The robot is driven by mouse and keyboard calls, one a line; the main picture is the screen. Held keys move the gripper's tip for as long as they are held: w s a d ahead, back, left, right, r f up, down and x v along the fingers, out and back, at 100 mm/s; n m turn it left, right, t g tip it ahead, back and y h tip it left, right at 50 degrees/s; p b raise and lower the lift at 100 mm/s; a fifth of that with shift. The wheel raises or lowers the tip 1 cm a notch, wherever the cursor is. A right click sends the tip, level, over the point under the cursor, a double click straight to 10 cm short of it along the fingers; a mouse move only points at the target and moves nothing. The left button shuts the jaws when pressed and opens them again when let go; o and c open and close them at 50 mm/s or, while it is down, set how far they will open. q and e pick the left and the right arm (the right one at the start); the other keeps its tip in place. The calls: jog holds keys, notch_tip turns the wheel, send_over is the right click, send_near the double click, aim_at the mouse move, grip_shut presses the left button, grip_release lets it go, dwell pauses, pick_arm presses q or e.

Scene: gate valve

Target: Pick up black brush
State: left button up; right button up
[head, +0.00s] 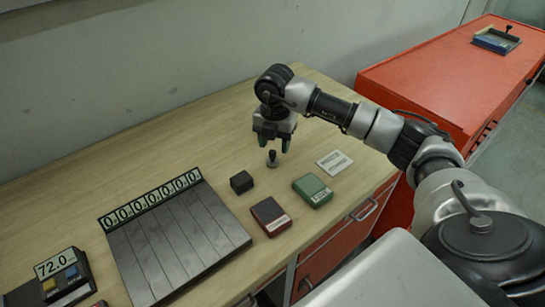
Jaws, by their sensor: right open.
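A small upright piece with a black knob-like top and a pale base (272,158) stands on the wooden bench; it looks like the black brush, but it is too small to be sure. My right gripper (273,142) points down just above it, open, with its two greenish fingers apart. The piece's top is close below the fingertips; I cannot tell whether it is between them. My left gripper is not in view.
A black cube (241,182), a red-black box (270,216), a green box (312,190) and a white card (335,162) lie nearby. A ridged dark panel (180,240) and a 72.0 display (62,275) are left. A red cabinet (440,75) carries a blue tray (496,40).

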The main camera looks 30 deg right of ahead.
aim_at(273, 151)
jog(key=f, duration=0.1)
jog(key=f+p, duration=0.1)
jog(key=f, duration=0.1)
jog(key=shift+w+a+f, duration=0.1)
jog(key=shift+a+f, duration=0.15)
jog(key=shift+f, duration=0.6)
grip_shut()
